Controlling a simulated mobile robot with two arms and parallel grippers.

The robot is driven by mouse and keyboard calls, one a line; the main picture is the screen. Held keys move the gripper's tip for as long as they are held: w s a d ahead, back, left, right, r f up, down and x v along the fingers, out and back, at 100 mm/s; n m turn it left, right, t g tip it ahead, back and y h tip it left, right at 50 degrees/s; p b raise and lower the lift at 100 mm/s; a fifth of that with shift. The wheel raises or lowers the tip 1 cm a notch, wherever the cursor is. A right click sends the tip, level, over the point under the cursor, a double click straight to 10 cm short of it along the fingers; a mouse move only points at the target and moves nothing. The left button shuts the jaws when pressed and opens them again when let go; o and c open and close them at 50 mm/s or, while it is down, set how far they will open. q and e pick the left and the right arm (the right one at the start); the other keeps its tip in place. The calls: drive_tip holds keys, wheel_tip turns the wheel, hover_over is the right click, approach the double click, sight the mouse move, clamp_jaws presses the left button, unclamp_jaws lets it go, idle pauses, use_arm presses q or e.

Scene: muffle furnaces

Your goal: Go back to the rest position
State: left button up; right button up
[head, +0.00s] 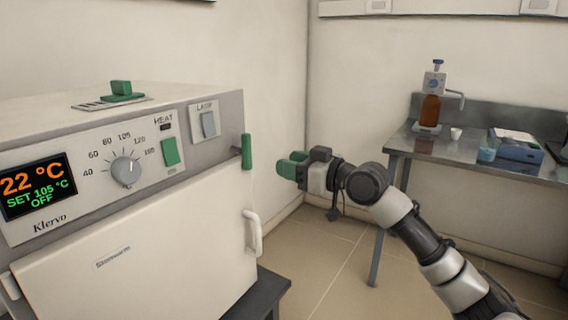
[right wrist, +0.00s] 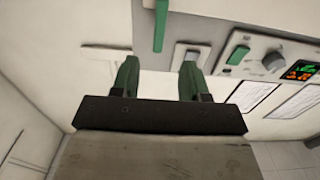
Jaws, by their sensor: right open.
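My right gripper (head: 292,165), with green fingers, is in the middle of the head view, just right of the furnace and apart from it. In the right wrist view its two fingers (right wrist: 158,80) are spread with nothing between them. The furnace (head: 130,200) is a cream box with a closed door. Its display reads 22 °C, SET 105 °C, OFF. A green lever (head: 246,151) stands upright at its right front edge, close to the gripper. My left gripper is not in view.
The furnace stands on a dark table (head: 262,296). A green-handled part (head: 121,91) lies on its top. A metal bench (head: 480,164) at the right holds a brown bottle (head: 430,110), a small white cup and a blue box (head: 518,148). The floor between is clear.

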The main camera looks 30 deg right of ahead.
idle(0.4)
